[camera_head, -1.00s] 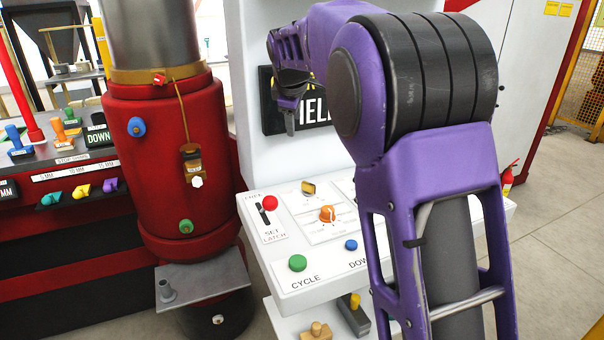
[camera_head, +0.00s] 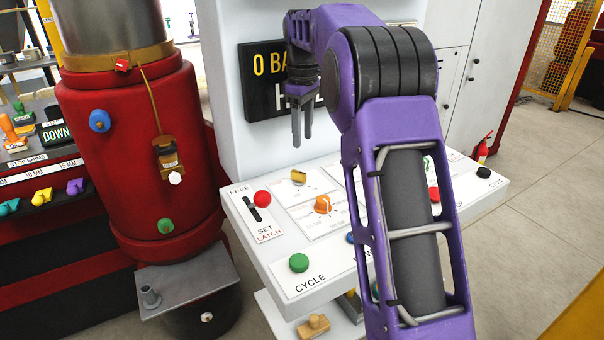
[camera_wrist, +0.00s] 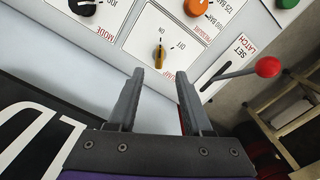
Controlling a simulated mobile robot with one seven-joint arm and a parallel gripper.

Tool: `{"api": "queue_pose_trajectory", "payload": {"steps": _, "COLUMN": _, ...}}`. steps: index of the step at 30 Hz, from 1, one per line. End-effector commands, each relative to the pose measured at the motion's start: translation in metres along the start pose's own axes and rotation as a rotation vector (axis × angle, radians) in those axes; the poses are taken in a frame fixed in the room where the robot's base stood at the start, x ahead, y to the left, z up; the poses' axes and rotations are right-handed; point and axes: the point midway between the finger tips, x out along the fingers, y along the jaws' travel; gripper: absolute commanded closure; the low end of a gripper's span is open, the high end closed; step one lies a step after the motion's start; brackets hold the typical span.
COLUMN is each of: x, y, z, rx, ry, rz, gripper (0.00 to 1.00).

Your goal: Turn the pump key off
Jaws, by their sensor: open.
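The pump key (camera_head: 299,177) is a small yellow key on the white control panel (camera_head: 262,272). In the wrist view the key (camera_wrist: 159,57) is seen upside down, on a white plate with ON and OFF printed by it. It stands nearly upright in that view, roughly in line with ON rather than OFF. My gripper (camera_head: 302,143) points down above the panel, behind the key in the head view. In the wrist view my gripper (camera_wrist: 163,75) is open and empty; its fingertips lie just below the key in the picture, apart from it.
An orange pressure knob (camera_head: 323,205), a red-tipped latch lever (camera_head: 262,198) and a green cycle button (camera_head: 299,263) sit close around the key. In the wrist view a black mode knob (camera_wrist: 82,6) is at upper left. A dark display (camera_head: 268,75) stands behind my gripper.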

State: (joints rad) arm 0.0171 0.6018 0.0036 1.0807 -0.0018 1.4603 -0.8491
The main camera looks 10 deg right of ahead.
Motion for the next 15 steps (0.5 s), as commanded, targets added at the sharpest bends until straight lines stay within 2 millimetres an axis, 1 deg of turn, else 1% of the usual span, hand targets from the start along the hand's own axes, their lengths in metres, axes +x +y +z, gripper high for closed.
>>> {"api": "queue_pose_trajectory", "payload": {"steps": 1, "x": 0.015, "y": -0.001, "z": 0.000, "rx": -0.001, "ry": -0.002, "rz": -0.002, "gripper": 0.50}}
{"api": "queue_pose_trajectory", "payload": {"steps": 6, "x": 0.051, "y": -0.001, "z": 0.000, "rx": -0.001, "ry": -0.002, "rz": -0.002, "gripper": 0.50}}
{"api": "queue_pose_trajectory", "payload": {"steps": 12, "x": 0.087, "y": 0.000, "z": 0.000, "rx": 0.000, "ry": -0.001, "rz": -0.001, "gripper": 0.50}}
{"api": "queue_pose_trajectory", "payload": {"steps": 15, "x": 0.098, "y": 0.000, "z": 0.000, "rx": 0.000, "ry": -0.001, "rz": 0.000, "gripper": 0.50}}
